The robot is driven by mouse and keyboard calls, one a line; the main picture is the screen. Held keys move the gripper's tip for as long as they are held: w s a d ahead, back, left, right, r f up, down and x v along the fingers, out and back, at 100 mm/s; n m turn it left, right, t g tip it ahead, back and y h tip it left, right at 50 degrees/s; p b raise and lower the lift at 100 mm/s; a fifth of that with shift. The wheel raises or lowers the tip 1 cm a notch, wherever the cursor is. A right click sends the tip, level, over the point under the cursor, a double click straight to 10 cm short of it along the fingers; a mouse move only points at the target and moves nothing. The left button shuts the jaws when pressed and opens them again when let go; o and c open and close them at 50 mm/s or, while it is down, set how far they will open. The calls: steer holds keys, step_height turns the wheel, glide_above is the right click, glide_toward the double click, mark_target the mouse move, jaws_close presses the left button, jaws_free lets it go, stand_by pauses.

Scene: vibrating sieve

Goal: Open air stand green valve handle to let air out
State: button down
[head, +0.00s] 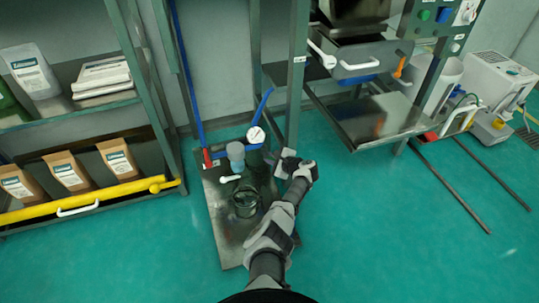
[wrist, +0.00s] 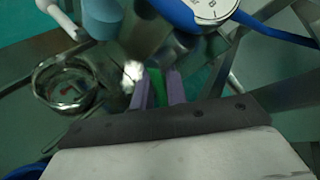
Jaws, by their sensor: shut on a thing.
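The air stand is a dark metal panel (head: 228,222) standing low by a green-grey post. It carries a round white pressure gauge (head: 256,135), which also shows at the top of the wrist view (wrist: 210,8). My gripper (head: 281,167) is at the stand's right side, below the gauge. In the wrist view its two purple fingers (wrist: 157,84) are shut on the green valve handle (wrist: 157,90). Only a small strip of green shows between the fingers. In the head view the handle is hidden by my gripper. How far the handle is turned cannot be told.
A blue-grey cup-shaped part (head: 236,152), a white lever (head: 230,179), a round glass-like bowl (head: 245,203) and a red-ended blue pipe (head: 207,158) sit close left of my gripper. A blue hose (head: 263,104) rises above the gauge. Green floor (head: 370,230) is open at right.

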steer(key=n+h+p, duration=0.1)
steer(key=r+n+h+p, duration=0.1)
steer(key=shift+d+n+h+p, duration=0.2)
steer(key=shift+n+h+p, duration=0.1)
steer(key=shift+h+p, duration=0.1)
steer(key=shift+d+r+n+t+h+p, duration=0.15)
steer(key=shift+n+t+h+p, duration=0.25)
steer(key=shift+n+h+p, duration=0.55)
steer(key=shift+h, duration=0.35)
steer(key=c, duration=1.5)
jaws_free()
steer(key=shift+r, duration=0.1)
steer(key=shift+w+b, duration=0.1)
steer(key=shift+b, duration=0.2)
